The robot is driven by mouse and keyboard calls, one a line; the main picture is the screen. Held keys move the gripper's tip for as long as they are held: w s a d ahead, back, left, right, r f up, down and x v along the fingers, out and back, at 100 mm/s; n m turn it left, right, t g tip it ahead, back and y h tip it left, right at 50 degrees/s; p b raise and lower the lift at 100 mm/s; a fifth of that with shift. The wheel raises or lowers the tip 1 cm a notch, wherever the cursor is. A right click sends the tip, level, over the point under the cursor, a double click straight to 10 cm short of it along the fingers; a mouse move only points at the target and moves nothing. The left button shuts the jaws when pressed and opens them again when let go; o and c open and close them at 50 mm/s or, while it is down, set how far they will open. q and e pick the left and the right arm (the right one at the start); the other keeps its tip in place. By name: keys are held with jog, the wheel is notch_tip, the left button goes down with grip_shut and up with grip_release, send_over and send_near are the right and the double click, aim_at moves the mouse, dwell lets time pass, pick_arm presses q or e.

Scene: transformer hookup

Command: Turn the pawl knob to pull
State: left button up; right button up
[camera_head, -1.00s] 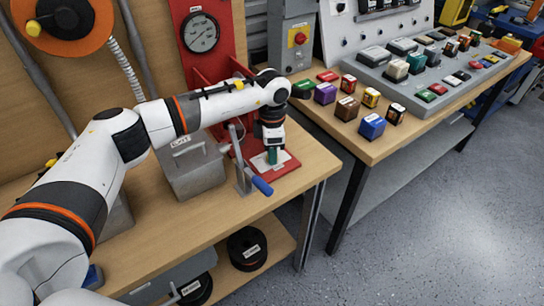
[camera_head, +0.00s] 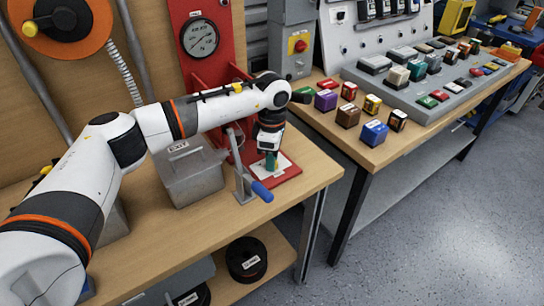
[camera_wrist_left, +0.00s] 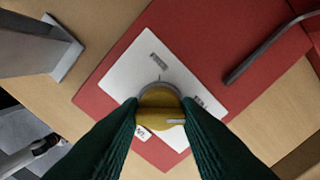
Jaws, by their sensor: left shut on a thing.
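The pawl knob (camera_wrist_left: 160,106) is a round brass-yellow knob with a light pointer bar that points right in the left wrist view. It stands on a white label plate (camera_wrist_left: 125,72) with several small marks, fixed on a red base (camera_wrist_left: 100,92). The base also shows in the head view (camera_head: 288,176). My left gripper (camera_wrist_left: 162,112) has dark green fingers shut on the knob from both sides. In the head view, my left gripper (camera_head: 270,162) points down over the plate and its fingers hide the knob. The right gripper is in neither view.
A lever with a blue handle (camera_head: 262,191) stands just left of the red base, beside a grey metal box (camera_head: 192,178). A dark bent rod (camera_wrist_left: 262,50) crosses the base near the knob. A second table with coloured blocks (camera_head: 374,132) stands to the right.

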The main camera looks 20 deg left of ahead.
pick_arm(q)
jog(key=shift+w+r, duration=0.1)
jog(key=shift+r, duration=0.05)
jog(key=o, duration=1)
notch_tip(320, 180, up, 12)
jog(key=shift+f+b, duration=0.1)
jog(key=shift+b, duration=0.45)
